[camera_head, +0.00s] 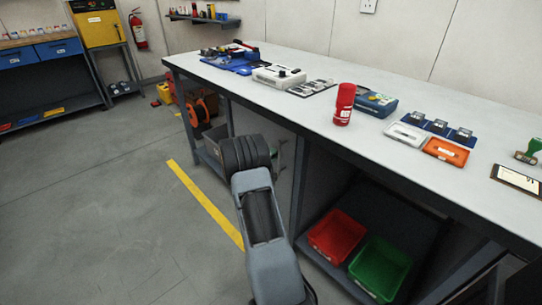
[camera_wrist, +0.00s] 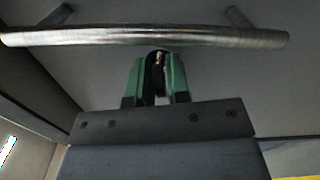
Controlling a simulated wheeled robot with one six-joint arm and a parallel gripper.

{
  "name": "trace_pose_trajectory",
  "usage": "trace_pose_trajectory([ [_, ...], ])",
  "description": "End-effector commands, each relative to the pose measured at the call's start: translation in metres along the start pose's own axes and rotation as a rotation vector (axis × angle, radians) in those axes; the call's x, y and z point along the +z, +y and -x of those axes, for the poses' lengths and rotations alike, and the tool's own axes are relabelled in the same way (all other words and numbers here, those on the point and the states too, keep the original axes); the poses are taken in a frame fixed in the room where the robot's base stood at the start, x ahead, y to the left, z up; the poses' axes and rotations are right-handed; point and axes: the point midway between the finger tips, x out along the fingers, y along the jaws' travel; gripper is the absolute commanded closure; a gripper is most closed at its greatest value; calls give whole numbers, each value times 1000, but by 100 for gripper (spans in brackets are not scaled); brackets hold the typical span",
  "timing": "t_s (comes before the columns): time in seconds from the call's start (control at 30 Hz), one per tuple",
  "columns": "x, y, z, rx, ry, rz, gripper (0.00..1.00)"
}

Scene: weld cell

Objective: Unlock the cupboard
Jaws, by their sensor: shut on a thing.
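In the wrist view, my gripper (camera_wrist: 158,68) has two green fingers. They are shut on a small metallic thing (camera_wrist: 158,60), mostly hidden between them; I cannot tell if it is a key. A long metal bar handle (camera_wrist: 90,37) crosses just beyond the fingertips, on a dark grey panel (camera_wrist: 170,15) that looks like a cupboard front. I cannot tell whether the fingers touch the handle. No lock shows clearly. In the head view my arm reaches down beside the workbench and hides my gripper.
The long white workbench (camera_head: 300,105) holds a red canister (camera_head: 344,105), trays and tools. Red (camera_head: 337,236) and green (camera_head: 380,268) bins sit on its lower shelf. The floor at left is clear.

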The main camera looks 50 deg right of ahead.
Motion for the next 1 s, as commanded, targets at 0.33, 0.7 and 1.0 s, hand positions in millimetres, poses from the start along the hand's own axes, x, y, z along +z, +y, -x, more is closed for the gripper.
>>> trace_pose_trajectory([
  [0.33, 1, 1, 0, 0, -1, 327, 100],
  [0.7, 1, 2, 0, -1, -1, 680, 100],
  [1.0, 1, 2, 0, -1, 0, 959, 100],
])
